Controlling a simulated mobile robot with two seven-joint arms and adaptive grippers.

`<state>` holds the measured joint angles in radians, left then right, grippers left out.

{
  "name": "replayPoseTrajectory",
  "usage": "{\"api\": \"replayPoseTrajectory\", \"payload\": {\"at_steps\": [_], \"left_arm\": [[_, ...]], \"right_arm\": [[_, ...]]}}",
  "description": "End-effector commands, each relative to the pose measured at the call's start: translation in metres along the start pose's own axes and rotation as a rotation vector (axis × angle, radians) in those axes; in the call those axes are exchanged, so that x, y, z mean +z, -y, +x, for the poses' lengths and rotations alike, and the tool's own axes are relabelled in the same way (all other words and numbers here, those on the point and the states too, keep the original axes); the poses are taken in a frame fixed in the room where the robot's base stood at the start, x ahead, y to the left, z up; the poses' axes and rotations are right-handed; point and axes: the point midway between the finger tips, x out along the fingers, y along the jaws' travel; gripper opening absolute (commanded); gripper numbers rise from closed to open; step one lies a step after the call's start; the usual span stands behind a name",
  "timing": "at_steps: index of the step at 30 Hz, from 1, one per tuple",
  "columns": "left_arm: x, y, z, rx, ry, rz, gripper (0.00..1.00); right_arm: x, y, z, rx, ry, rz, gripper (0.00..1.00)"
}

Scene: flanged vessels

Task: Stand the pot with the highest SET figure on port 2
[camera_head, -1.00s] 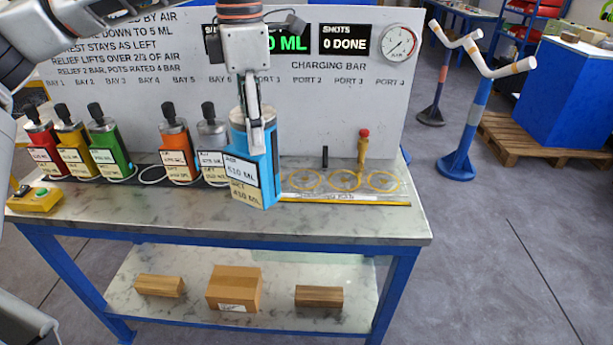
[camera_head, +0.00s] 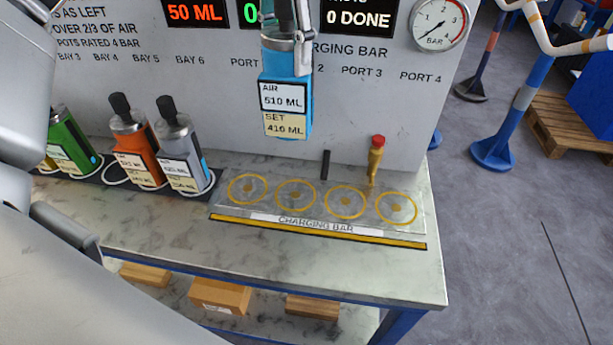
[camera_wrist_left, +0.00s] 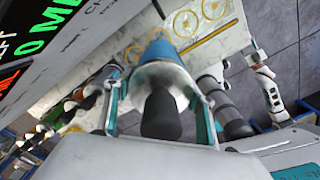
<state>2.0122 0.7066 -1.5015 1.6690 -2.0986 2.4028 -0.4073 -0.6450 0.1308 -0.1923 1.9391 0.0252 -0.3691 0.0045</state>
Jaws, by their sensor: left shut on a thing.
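My left gripper (camera_head: 290,40) is shut on the blue pot (camera_head: 287,95), near its top. The pot hangs upright above the back of the charging bar, in front of the panel; its labels read AIR 510 ML and SET 410 ML. In the left wrist view the fingers flank the dark knob of the blue pot (camera_wrist_left: 158,50). The charging bar (camera_head: 315,225) has several empty yellow rings; port 2 is the second ring from the left (camera_head: 295,194). What looks like my right arm's end (camera_wrist_left: 262,78) shows small in the left wrist view, its fingers unclear.
A grey pot (camera_head: 183,150), an orange pot (camera_head: 136,148) and a green pot (camera_head: 70,145) stand left of the bar; their labels are hard to read. A brass valve with red knob (camera_head: 376,155) and a black peg (camera_head: 326,165) stand behind the rings. The front tabletop is clear.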

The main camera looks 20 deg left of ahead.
Motion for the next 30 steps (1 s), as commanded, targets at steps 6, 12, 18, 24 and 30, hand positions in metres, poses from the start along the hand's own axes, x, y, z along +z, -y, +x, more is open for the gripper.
{"api": "replayPoseTrajectory", "payload": {"at_steps": [6, 12, 18, 24, 30], "left_arm": [[0.0, 0.0, 0.015, -0.002, 0.0, 0.003, 0.0], [-0.001, 0.001, 0.058, -0.004, -0.002, 0.003, 0.0], [-0.001, 0.0, 0.101, -0.003, -0.002, 0.002, 0.0], [-0.001, 0.0, 0.14, -0.003, -0.001, 0.001, 0.0], [0.0, 0.0, 0.16, -0.001, 0.002, 0.001, 0.0]], "right_arm": [[0.004, 0.003, -0.001, -0.004, 0.005, 0.002, 0.4], [0.006, 0.007, -0.001, -0.011, 0.004, 0.003, 0.4], [0.003, 0.01, -0.001, -0.015, -0.001, 0.004, 0.4], [0.001, 0.008, -0.001, -0.013, -0.003, 0.002, 0.4], [0.001, 0.003, -0.001, -0.004, -0.002, 0.0, 0.4]]}}
